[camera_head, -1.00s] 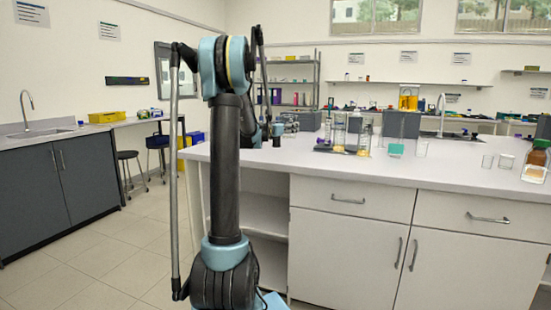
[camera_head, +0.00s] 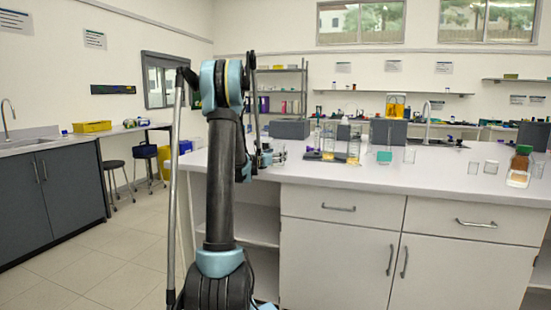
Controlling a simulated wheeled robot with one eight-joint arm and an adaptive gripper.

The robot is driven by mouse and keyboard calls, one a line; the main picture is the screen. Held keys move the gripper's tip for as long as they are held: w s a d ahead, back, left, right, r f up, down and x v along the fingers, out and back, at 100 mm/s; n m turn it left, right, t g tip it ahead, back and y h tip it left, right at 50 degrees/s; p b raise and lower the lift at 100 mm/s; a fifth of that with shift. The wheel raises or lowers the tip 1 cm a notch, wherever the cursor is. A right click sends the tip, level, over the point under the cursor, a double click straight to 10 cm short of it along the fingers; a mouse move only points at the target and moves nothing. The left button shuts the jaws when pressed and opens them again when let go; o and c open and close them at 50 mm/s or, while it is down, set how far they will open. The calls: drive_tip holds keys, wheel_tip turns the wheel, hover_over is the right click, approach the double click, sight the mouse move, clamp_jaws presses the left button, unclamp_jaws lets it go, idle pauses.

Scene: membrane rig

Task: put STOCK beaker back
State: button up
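My gripper (camera_head: 271,156) is small and partly hidden behind my own arm, low over the left end of the white bench (camera_head: 440,181). Its fingers are too small to judge, and I cannot tell if anything is between them. Clear glass beakers stand on the bench: one (camera_head: 409,155) right of the teal-green item and two small ones (camera_head: 474,167) farther right. No STOCK label is readable, so I cannot tell which is the STOCK beaker. The rig has two tall clear cylinders (camera_head: 328,142) with yellow at the bottom, on a dark base (camera_head: 313,156), right of my gripper.
A teal-green item (camera_head: 384,157) sits right of the rig. A brown bottle (camera_head: 520,167) with a green cap stands at the bench's right. A grey box (camera_head: 290,129) is behind my gripper. The front strip of the bench is clear.

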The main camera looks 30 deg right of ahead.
drive_tip(key=shift+f, duration=0.1)
drive_tip(key=o, duration=1.3)
